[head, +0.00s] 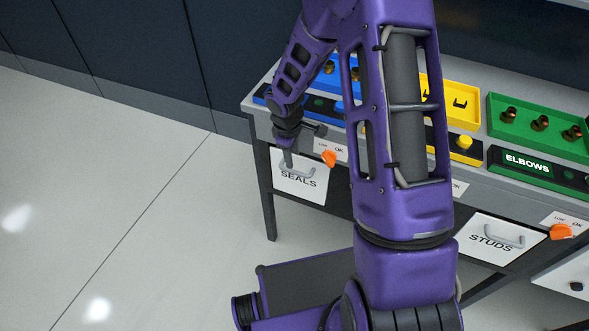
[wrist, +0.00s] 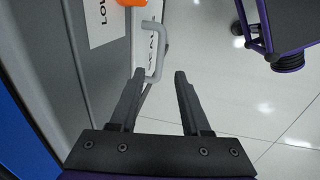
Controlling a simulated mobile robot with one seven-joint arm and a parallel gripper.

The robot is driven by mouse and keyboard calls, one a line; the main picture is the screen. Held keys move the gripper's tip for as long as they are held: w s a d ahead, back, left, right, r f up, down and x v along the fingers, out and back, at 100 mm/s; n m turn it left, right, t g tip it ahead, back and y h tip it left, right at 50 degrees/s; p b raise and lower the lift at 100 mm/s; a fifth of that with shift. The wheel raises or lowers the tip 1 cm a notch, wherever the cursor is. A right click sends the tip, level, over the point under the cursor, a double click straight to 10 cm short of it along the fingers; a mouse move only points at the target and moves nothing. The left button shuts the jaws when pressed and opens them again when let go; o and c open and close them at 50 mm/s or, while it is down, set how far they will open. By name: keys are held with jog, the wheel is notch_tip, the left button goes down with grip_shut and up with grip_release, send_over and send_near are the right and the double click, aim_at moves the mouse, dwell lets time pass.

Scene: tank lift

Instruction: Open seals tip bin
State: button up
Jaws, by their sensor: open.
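The seals tip bin (head: 293,187) is a white-fronted bin under the bench, marked SEALS, with a grey bar handle (head: 299,172). Its front looks closed, flush under the bench edge. My gripper (head: 302,146) is at the front of this bin, its fingers spread and empty. In the wrist view the open fingertips (wrist: 160,74) lie just short of the grey handle (wrist: 158,52). The handle is beyond the gap between them, nearer the left finger; whether they touch is unclear. My arm hides part of the bench.
An orange pointer (head: 329,158) stands beside the bin, near LOW and OK labels. The studs bin (head: 487,240) is to the right. Blue, yellow and green trays (head: 536,127) lie on the bench. The floor (head: 130,190) in front is clear.

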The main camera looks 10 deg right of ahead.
aim_at(295, 171)
jog(key=f, duration=0.5)
jog(key=w+f+b, duration=0.1)
jog(key=f, duration=0.1)
jog(key=shift+w+d+f, duration=0.1)
jog(key=shift+d+f, duration=0.05)
jog(key=shift+d, duration=0.25)
grip_shut()
dwell(0.9)
